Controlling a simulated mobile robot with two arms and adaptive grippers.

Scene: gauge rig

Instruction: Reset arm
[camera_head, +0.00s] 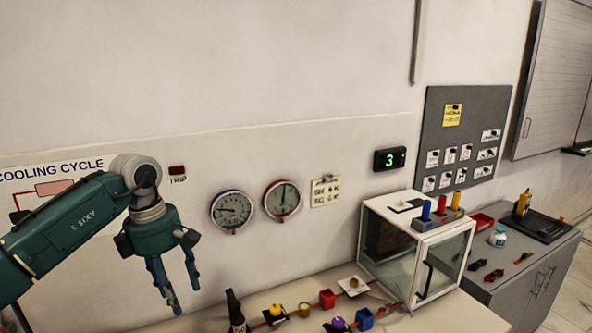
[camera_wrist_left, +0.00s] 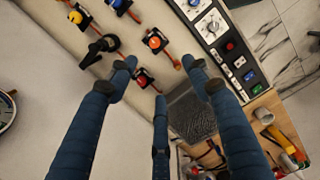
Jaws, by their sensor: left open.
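My left arm reaches in from the left in the head view. My left gripper (camera_head: 181,291) points down, its blue fingers spread apart with nothing between them. It hangs in front of the wall, left of the gauges and above the bench. In the left wrist view the open gripper (camera_wrist_left: 162,75) shows its fingers apart, with bench fittings and a dark grey textured surface (camera_wrist_left: 190,118) beyond them. My right gripper is in neither view.
Two round gauges, left (camera_head: 232,210) and right (camera_head: 282,200), hang on the wall. A display (camera_head: 390,159) reads 3.

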